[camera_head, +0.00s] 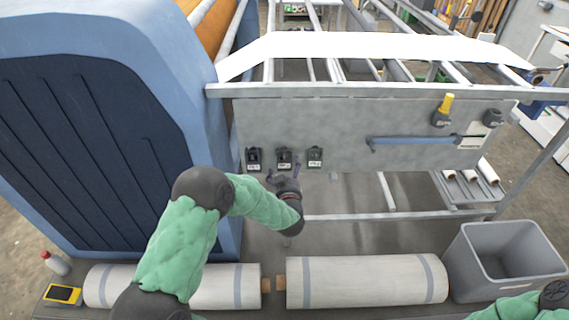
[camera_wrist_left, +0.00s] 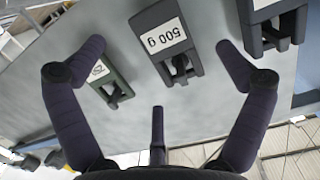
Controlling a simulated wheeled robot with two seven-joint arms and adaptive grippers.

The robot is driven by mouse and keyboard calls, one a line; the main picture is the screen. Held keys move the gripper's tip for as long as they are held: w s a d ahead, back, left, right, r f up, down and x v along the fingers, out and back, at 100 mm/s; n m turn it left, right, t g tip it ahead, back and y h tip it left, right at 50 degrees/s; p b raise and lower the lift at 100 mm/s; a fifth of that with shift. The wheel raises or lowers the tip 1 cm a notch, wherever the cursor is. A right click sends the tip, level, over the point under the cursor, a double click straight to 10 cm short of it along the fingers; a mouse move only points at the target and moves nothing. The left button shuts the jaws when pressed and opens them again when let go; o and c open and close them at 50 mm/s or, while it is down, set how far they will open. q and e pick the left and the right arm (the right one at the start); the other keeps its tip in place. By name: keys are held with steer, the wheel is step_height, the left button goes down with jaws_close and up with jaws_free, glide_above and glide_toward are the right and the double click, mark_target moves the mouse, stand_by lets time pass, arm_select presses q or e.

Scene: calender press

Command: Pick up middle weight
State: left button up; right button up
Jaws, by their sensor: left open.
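Three dark weights hang in a row on the grey panel (camera_head: 370,122): the left weight (camera_head: 254,158), the middle weight (camera_head: 284,157) and the right weight (camera_head: 315,157). In the head view my left gripper (camera_head: 284,177) is just below the middle weight. My right gripper is out of view.
The blue machine housing (camera_head: 90,50) stands close to my left arm. Two large pale rolls (camera_head: 365,281) lie below, with a grey bin (camera_head: 505,260) at right. A blue bar (camera_head: 415,140) and a yellow-topped holder (camera_head: 443,108) are on the panel.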

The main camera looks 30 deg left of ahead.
mark_target(288, 161)
arm_select(q)
steer(key=x, duration=0.1)
steer(key=b+x, duration=0.1)
steer(key=x, duration=0.1)
steer(key=b+x, duration=0.1)
steer(key=shift+w+f, duration=0.15)
steer(key=shift+f, duration=0.15)
steer(key=shift+w+a, duration=0.15)
steer(key=shift+w, duration=0.05)
steer(key=shift+r, duration=0.1)
steer(key=shift+c, duration=0.3)
steer(key=c, duration=1.4)
steer(key=shift+r, duration=0.1)
steer(key=shift+c, duration=1.1)
steer(key=shift+r+p, duration=0.4)
steer(key=shift+r, duration=0.1)
steer(key=shift+r+p, duration=0.3)
steer(key=shift+r, duration=0.25)
steer(key=f+p+v, duration=0.1)
steer(key=v, duration=0.5)
steer(key=f+p+v, duration=0.1)
steer(key=v, duration=0.4)
steer(key=f+p+v, duration=0.1)
steer(key=v, duration=0.5)
steer(key=shift+s+d+f+p, duration=0.1)
steer(key=shift+s+d+p, duration=0.15)
steer(key=shift+s+p, duration=0.2)
